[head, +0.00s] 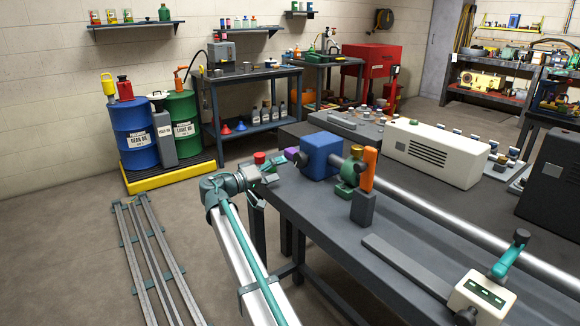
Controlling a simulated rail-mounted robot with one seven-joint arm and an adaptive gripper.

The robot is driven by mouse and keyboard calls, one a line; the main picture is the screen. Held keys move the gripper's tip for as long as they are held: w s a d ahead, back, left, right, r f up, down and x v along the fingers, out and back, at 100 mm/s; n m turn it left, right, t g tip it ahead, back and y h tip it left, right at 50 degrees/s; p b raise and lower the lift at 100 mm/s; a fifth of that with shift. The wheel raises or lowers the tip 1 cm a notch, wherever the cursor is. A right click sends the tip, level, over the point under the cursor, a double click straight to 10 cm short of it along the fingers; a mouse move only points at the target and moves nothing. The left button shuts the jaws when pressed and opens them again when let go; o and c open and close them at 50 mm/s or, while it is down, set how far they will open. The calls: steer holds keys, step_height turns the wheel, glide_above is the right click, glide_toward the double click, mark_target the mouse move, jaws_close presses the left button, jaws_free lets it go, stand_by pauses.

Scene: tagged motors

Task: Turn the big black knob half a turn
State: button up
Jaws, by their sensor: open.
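My arm rises from the bottom edge and bends at a teal elbow. My gripper (278,160) is at the left end of the workbench (335,210), close to a purple part (292,153) on a blue block (320,156). It is small here, but it looks open, with nothing seen between its fingers. A dark round knob (466,316) shows at the bottom edge, beside a cream box (481,296), partly cut off. I cannot tell which is the big black knob. Both are far from my gripper.
An orange upright piece (369,168) and a long silver shaft (460,232) stand along the bench. A cream housing (434,153) is behind. Blue (135,135) and green (180,122) drums stand at the left. Floor rails (150,260) run at lower left, with open floor around them.

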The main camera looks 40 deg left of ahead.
steer(key=shift+v, duration=1.35)
